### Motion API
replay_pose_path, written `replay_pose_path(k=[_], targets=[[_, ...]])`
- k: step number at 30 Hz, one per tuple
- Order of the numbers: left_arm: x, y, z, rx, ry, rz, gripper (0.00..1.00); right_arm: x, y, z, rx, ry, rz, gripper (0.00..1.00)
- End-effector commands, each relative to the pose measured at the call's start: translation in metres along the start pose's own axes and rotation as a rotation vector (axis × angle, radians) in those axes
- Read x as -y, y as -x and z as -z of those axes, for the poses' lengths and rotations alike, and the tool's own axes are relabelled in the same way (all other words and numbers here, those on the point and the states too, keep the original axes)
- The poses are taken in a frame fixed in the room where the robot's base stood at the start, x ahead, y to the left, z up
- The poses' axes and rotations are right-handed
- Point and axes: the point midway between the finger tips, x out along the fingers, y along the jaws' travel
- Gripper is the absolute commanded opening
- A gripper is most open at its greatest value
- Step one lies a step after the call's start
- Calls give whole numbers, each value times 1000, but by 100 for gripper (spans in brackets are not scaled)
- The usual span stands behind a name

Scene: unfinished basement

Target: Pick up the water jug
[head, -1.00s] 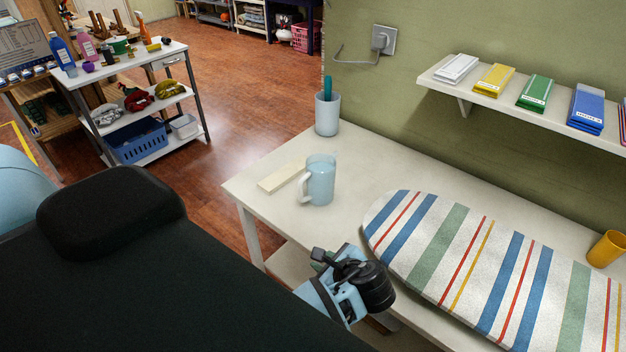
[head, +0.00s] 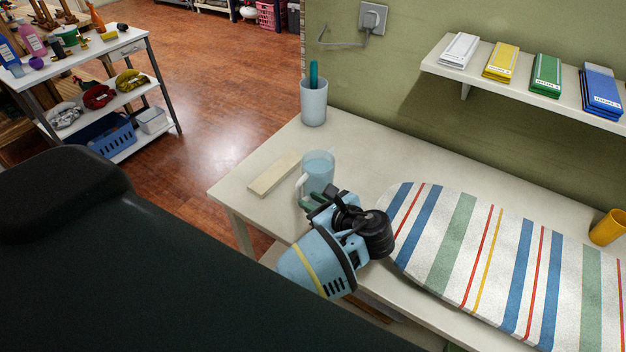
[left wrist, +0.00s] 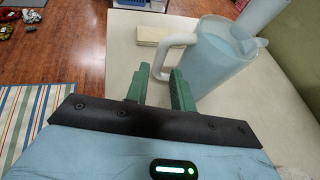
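The water jug (head: 319,172) is pale blue and see-through, and stands upright on the white table (head: 375,150). Its white handle sticks out on its left side. In the left wrist view the jug (left wrist: 212,62) is at the upper right, with its handle just beyond my fingertips. My left gripper (head: 313,202) is at the near side of the jug, low by the handle. Its green fingers (left wrist: 160,82) are apart with nothing held between them. In the head view my gripper body hides part of the jug's base. My right gripper is not in view.
A striped ironing board (head: 480,255) lies right of my left gripper. A flat wooden block (head: 274,175) lies left of the jug, and a pale cup (head: 313,103) stands behind it. A yellow cup (head: 607,228) is far right. A wall shelf (head: 500,78) holds boxes.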

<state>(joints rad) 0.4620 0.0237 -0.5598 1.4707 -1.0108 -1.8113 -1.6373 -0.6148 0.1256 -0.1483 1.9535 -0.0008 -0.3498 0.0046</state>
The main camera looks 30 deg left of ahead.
Motion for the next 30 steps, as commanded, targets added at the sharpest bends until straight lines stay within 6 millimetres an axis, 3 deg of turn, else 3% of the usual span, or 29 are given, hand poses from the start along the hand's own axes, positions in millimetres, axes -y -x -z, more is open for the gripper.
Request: replay_pose_path(k=[7,16,24,30], targets=[[-1,-23,0,1,0,-3,24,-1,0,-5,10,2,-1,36],[0,-33,0,2,1,-2,24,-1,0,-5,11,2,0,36],[-1,-69,1,1,0,-3,24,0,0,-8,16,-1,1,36],[-1,-78,1,-1,1,0,24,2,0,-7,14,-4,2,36]])
